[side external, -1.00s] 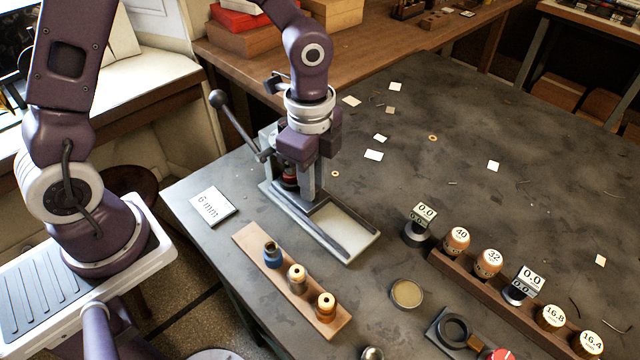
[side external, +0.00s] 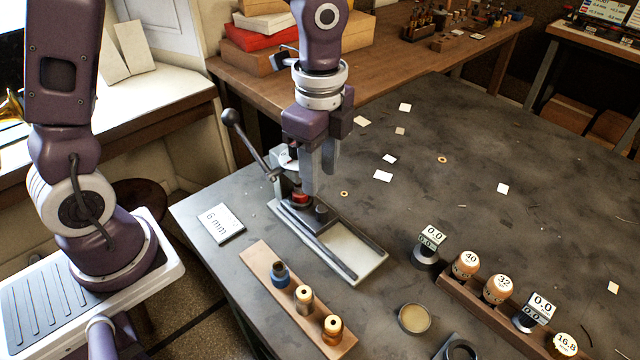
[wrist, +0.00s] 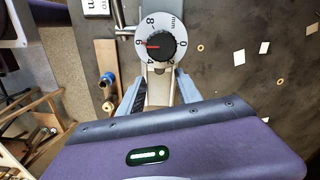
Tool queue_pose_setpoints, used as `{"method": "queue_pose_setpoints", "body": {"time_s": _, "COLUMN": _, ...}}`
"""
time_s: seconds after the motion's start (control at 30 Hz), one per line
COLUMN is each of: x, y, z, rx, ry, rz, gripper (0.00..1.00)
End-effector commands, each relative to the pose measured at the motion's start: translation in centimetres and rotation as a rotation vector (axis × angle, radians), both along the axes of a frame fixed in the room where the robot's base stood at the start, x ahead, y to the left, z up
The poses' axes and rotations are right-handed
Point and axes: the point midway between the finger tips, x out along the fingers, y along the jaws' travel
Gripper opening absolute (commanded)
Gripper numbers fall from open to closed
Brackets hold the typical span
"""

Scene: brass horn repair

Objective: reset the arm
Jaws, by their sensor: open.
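My gripper (side external: 318,182) points down just above the bench press (side external: 345,252), a pale-based fixture with a long lever ending in a dark ball (side external: 231,117). Its fingers are apart with nothing seen between them. In the wrist view, the fingers of my gripper (wrist: 160,90) are spread below a black dial (wrist: 160,46) on a round mm scale. The dial's red mark points near 6. A red part (side external: 300,197) of the press shows beside the fingers. A card (side external: 222,223) reading "6 mm" lies left of the press.
A wooden strip (side external: 262,262) in front of the press holds several small cylindrical parts. A rack (side external: 462,292) with numbered pieces and a round tin (side external: 414,318) stand to the right. Beyond the press, the grey tabletop is mostly clear, with scattered paper squares.

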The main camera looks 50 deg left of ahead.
Motion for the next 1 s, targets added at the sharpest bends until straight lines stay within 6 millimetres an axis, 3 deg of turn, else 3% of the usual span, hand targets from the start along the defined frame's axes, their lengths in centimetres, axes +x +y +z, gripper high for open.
{"method": "queue_pose_setpoints", "body": {"time_s": 0.27, "x": -0.1, "y": 0.0, "z": 0.2, "rx": 0.0, "ry": 0.002, "rz": 0.0, "gripper": 0.41}}
{"method": "queue_pose_setpoints", "body": {"time_s": 0.37, "x": -2.1, "y": -0.1, "z": 0.8, "rx": 0.012, "ry": 0.037, "rz": 0.013, "gripper": 0.41}}
{"method": "queue_pose_setpoints", "body": {"time_s": 0.43, "x": -5.5, "y": -0.2, "z": 1.8, "rx": 0.029, "ry": 0.097, "rz": 0.038, "gripper": 0.41}}
{"method": "queue_pose_setpoints", "body": {"time_s": 0.57, "x": -9.1, "y": 2.2, "z": 5.7, "rx": 0.057, "ry": -0.029, "rz": 0.35, "gripper": 0.41}}
{"method": "queue_pose_setpoints", "body": {"time_s": 0.7, "x": -12.2, "y": 4.9, "z": 9.2, "rx": -0.038, "ry": -0.245, "rz": 0.786, "gripper": 0.41}}
{"method": "queue_pose_setpoints", "body": {"time_s": 0.83, "x": -14.9, "y": 6.2, "z": 10.7, "rx": -0.197, "ry": -0.369, "rz": 1.1, "gripper": 0.41}}
{"method": "queue_pose_setpoints", "body": {"time_s": 1.0, "x": -16.4, "y": 6.7, "z": 11.1, "rx": -0.32, "ry": -0.417, "rz": 1.273, "gripper": 0.41}}
